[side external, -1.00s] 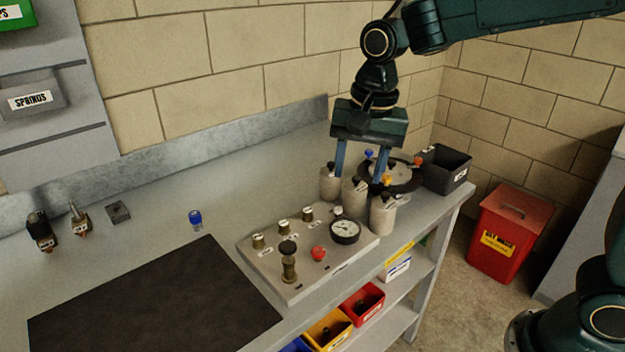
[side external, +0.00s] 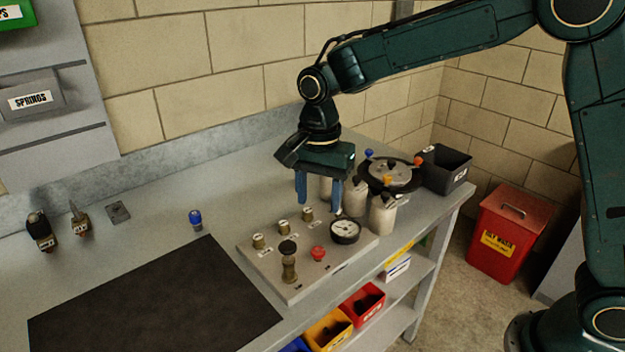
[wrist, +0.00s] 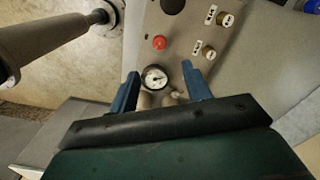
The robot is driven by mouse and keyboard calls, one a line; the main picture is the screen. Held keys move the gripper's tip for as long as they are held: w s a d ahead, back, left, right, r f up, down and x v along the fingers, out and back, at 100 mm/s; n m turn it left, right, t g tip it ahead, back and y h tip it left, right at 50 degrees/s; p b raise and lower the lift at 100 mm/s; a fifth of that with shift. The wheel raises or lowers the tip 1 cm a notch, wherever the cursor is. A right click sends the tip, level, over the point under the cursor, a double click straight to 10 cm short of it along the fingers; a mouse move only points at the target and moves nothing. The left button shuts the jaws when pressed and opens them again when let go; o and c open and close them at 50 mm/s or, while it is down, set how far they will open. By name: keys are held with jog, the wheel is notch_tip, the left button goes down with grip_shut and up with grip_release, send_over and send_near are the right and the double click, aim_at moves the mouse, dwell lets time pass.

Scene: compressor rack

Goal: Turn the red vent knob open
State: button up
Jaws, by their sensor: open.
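The red vent knob (side external: 318,253) stands on the front part of the grey panel block (side external: 272,276), left of and in front of the round gauge (side external: 345,230). It also shows in the wrist view (wrist: 159,42), beyond the fingertips, with the gauge (wrist: 154,77) nearer. My gripper (side external: 319,207) is open, with two blue fingers pointing down above the back right part of the panel. In the wrist view the gripper (wrist: 163,80) has its fingers apart and nothing between them is held. The knob is clear of both fingers.
A tall black-topped knob (side external: 288,262) stands left of the red knob. Several brass fittings (side external: 283,228) line the panel's back. Pale cylinders (side external: 382,215) and a round carousel (side external: 390,176) stand to the right. A dark mat (side external: 150,305) lies left.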

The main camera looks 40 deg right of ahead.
aim_at(318, 250)
notch_tip(318, 250, down, 13)
jog(key=shift+r, duration=0.15)
dwell(0.4)
jog(key=c, duration=1)
